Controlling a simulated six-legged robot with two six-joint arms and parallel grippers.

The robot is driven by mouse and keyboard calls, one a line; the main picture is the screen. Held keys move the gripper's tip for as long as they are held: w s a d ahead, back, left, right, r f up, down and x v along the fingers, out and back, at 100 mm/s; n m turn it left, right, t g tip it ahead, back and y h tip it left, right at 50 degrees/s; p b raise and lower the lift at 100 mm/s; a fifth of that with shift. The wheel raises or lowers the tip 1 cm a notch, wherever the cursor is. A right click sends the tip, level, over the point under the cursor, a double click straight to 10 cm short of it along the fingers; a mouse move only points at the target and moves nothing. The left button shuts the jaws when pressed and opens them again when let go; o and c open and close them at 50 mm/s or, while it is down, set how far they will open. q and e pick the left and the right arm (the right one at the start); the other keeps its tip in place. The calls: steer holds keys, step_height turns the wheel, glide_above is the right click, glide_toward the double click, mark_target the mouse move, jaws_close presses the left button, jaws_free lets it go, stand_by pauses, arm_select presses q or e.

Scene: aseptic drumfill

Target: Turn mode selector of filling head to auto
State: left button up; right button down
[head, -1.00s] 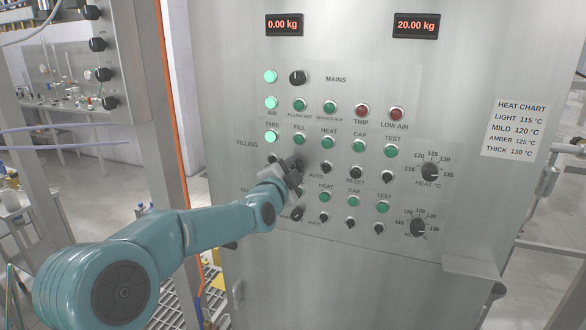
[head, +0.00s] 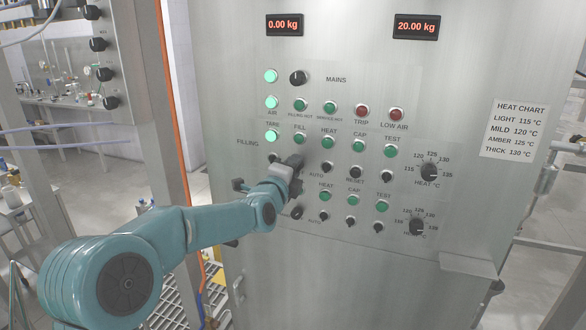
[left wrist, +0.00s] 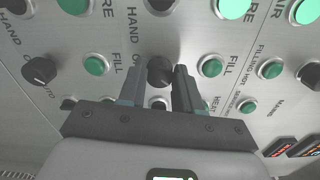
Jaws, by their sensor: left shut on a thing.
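My left gripper (head: 292,170) is at the filling row of the steel control panel (head: 330,270), just below the green FILL button (head: 299,139). In the left wrist view its two fingers (left wrist: 160,88) stand on either side of a round black selector knob (left wrist: 160,72) and are shut on it. A HAND label shows beside this knob in that view. The knob's pointer cannot be made out, and in the head view the gripper hides the knob. My right gripper is not in view.
A similar black selector (head: 297,212) sits in the row below. Green buttons, small black knobs and two heat dials (head: 429,172) lie to the right. Weight displays (head: 284,25) are at the top. A steel post (head: 160,90) stands left of the panel.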

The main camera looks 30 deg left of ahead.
arm_select(q)
steer(key=shift+f, duration=0.15)
stand_by(0.3)
steer(key=o, duration=1)
steer(key=shift+s+d, duration=0.1)
steer(key=shift+o, duration=0.2)
steer(key=b+v, duration=0.4)
steer(key=v, duration=1.2)
steer(key=shift+s, duration=0.2)
